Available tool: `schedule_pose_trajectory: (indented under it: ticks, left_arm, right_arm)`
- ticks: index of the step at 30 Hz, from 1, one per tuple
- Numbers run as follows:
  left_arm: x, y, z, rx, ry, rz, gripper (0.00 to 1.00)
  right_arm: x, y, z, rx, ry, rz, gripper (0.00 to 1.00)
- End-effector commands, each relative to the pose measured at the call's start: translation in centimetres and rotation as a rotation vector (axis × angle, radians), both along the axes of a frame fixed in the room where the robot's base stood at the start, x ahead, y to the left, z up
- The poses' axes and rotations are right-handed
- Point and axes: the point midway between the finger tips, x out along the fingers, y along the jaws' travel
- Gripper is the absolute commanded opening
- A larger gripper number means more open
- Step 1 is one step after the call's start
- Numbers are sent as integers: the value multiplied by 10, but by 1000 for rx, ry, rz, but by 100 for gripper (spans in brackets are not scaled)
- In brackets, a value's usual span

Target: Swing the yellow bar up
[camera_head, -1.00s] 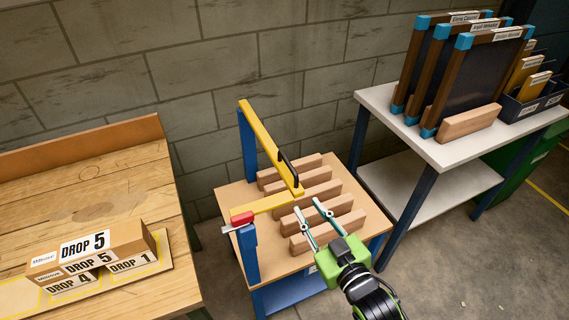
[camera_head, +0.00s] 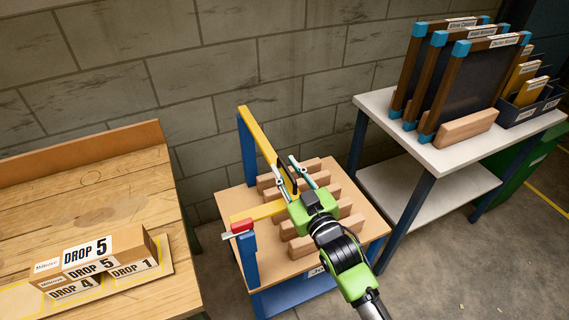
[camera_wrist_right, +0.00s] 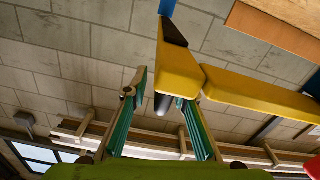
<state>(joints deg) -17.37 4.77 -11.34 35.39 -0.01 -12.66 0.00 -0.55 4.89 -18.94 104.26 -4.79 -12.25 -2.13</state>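The yellow bar (camera_head: 262,142) runs from the blue post at the back to the front right corner, where it joins a second yellow length (camera_head: 262,211) leading to the red-ended post. A black handle (camera_head: 288,178) is on the bar near that corner. My right gripper (camera_head: 287,163) is open, with its two teal fingers on either side of the handle. In the right wrist view, the yellow bar (camera_wrist_right: 180,72) is just beyond the open fingers (camera_wrist_right: 165,95), and the dark handle (camera_wrist_right: 161,103) shows between them. Contact cannot be told. My left gripper is out of view.
Wooden slotted blocks (camera_head: 330,178) stand on the press table under the bar. A red clamp (camera_head: 241,226) is at the front left post. A bench with DROP boxes (camera_head: 95,252) is at left. A white table (camera_head: 440,149) holds framed screens (camera_head: 470,85) at right.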

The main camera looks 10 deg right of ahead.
Motion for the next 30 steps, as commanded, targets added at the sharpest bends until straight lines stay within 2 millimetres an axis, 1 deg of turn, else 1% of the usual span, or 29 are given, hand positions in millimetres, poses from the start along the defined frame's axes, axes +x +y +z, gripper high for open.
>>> schedule_pose_trajectory:
  ticks: [3,6,14,17,18,25,30]
  left_arm:
    - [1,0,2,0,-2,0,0]
    - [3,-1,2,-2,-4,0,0]
    - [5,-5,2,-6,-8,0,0]
    - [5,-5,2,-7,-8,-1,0]
    - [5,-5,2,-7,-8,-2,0]
    - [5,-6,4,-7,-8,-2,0]
    - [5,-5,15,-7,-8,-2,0]
  right_arm:
    - [9,3,1,1,-1,0,25]
    - [13,5,0,0,0,0,25]
    - [13,5,0,0,0,0,25]
    - [13,4,0,0,0,0,2]
    - [13,4,0,0,0,0,0]
    - [13,5,1,-1,2,1,0]
    - [14,5,9,-5,15,0,0]
